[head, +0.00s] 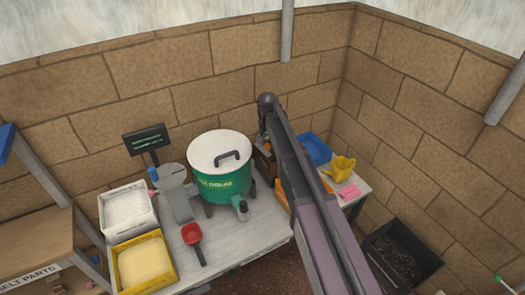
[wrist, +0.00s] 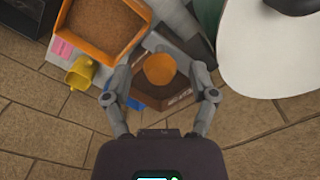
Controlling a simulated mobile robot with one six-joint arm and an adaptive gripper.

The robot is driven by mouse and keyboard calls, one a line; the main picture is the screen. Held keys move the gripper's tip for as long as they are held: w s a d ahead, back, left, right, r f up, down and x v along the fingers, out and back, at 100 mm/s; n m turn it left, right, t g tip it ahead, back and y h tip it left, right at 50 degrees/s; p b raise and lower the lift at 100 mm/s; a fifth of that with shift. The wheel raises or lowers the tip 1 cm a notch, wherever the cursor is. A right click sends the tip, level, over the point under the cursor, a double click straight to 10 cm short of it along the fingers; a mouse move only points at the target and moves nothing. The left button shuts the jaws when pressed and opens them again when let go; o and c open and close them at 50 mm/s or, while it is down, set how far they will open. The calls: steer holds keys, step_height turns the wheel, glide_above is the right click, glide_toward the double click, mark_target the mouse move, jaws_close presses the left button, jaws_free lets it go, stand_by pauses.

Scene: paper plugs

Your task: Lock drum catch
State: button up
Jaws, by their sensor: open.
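The green drum (head: 222,182) stands upright on the bench in the head view, with a white lid (head: 206,148) seated on top and a dark handle on the lid. A small grey fitting (head: 240,207) sticks out at its lower front; I cannot tell whether it is the catch.
A white tray (head: 103,219) and a yellow tray (head: 119,277) stand at the bench's left. A red scoop (head: 192,234) lies before the drum, and a scale (head: 173,177) stands left of it. An orange tray (wrist: 73,37), yellow can (wrist: 80,74) and pink block (wrist: 62,47) are nearby.

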steer(key=shift+f+b, duration=0.35)
steer(key=shift+f, duration=0.15)
steer(key=c, duration=0.6)
